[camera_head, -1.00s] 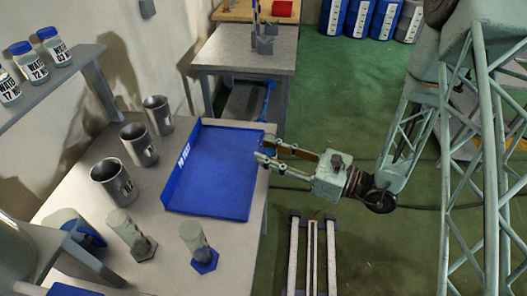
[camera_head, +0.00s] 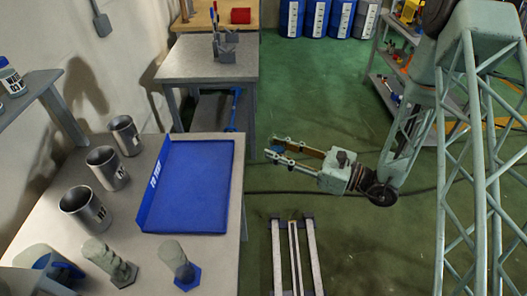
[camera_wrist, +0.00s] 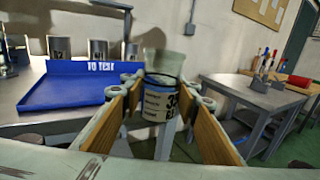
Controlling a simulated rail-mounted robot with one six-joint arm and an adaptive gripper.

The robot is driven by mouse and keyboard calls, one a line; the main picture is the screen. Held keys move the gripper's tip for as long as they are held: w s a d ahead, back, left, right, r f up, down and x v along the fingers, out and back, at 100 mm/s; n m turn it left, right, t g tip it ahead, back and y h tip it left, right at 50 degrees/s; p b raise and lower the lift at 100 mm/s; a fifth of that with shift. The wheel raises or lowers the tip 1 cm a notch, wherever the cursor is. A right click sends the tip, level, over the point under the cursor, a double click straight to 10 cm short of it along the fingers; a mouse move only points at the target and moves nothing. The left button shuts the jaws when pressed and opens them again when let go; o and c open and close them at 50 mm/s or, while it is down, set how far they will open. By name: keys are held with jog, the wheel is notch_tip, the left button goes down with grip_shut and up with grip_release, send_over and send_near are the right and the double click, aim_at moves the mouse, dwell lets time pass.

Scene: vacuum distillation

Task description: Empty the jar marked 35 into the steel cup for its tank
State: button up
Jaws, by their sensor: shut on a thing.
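My gripper (camera_head: 273,155) is out over the floor, to the right of the bench and apart from it. It is shut on the jar marked 35 (camera_wrist: 160,103), whose printed label shows between the fingers in the wrist view. In the head view the jar is mostly hidden by the fingers. Three steel cups stand in a row on the bench: far (camera_head: 124,136), middle (camera_head: 106,168) and near (camera_head: 84,210). Their dark markings are too small to read surely.
A blue tray (camera_head: 205,222) lies on the bench right of the cups. Grey cylinders (camera_head: 105,259) stand at the front, one on a blue hexagonal base (camera_head: 187,279). A wall shelf (camera_head: 28,92) holds labelled jars. A second table (camera_head: 208,65) stands behind.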

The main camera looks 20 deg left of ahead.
jog(key=w+d+m+t+h+p, duration=0.1)
jog(key=w+d, duration=0.5)
jog(key=d, duration=0.8)
jog(key=w+d+m+t+h+p, duration=0.1)
jog(key=w+d+m+t+p, duration=0.2)
jog(key=d, duration=1.1)
jog(key=w+d+m+t+h+p, duration=0.1)
jog(key=w+d+t+p, duration=0.3)
jog(key=w+d, duration=0.4)
jog(key=shift+w+d+m+t, duration=0.4)
jog(key=shift+d+m+t, duration=0.3)
jog(key=shift+d, duration=2.5)
jog(key=shift+a, duration=0.15)
